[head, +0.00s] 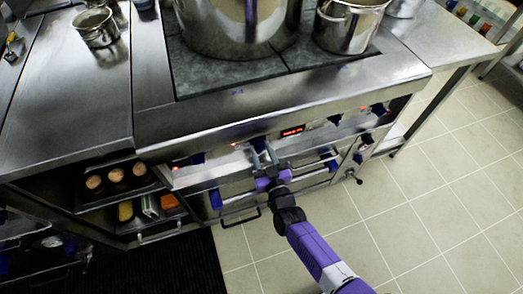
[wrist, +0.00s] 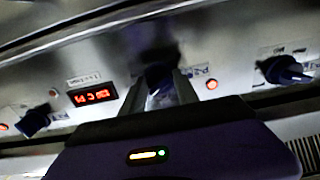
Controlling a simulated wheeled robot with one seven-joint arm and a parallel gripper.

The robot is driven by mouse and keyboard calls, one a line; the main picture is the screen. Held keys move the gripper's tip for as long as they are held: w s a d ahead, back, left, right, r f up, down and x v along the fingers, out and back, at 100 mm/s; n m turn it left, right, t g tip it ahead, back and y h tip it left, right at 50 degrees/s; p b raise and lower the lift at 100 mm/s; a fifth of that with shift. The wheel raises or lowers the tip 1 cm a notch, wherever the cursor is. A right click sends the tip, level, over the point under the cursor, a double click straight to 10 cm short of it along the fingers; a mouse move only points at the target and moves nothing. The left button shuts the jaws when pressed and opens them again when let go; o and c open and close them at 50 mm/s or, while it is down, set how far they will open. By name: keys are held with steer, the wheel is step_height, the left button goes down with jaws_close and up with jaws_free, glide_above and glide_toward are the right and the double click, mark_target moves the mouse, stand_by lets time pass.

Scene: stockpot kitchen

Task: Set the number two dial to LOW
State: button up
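A dark blue dial (wrist: 158,76) sits on the steel control panel in the wrist view, straight ahead between my fingers. It also shows in the head view (head: 259,143), left of the red display. My gripper (head: 263,152) reaches the panel with its fingers apart, one on each side of this dial. In the wrist view my gripper (wrist: 160,85) shows a gap between the fingers, and I cannot tell whether either touches the dial. A small label beside the dial looks like "P-2", but it is blurred. The dial's pointer and setting marks are in shadow.
A red lit display (wrist: 93,95) is left of the dial in the wrist view. Other blue dials flank it, at left (wrist: 35,121) and right (wrist: 284,70). A large stockpot (head: 235,25) and a smaller pot (head: 348,25) stand on the stove above. Tiled floor (head: 420,200) is clear at right.

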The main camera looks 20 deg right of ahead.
steer(key=shift+f+m+b, duration=0.1)
steer(key=shift+m+b, duration=0.25)
steer(key=shift+m, duration=0.05)
jaws_close()
steer(key=shift+m+b, duration=0.4)
steer(key=shift+m, duration=0.3)
steer(key=m+b, duration=0.2)
steer(key=m, duration=0.1)
steer(key=shift+f, duration=0.1)
steer(key=shift+a+m+b, duration=0.1)
steer(key=shift+m+b, duration=1.2)
steer(key=shift+m, duration=1.5)
steer(key=o, duration=1.2)
jaws_free()
steer(key=shift+r, duration=0.2)
steer(key=shift+o, duration=0.2)
steer(key=shift+s, duration=0.1)
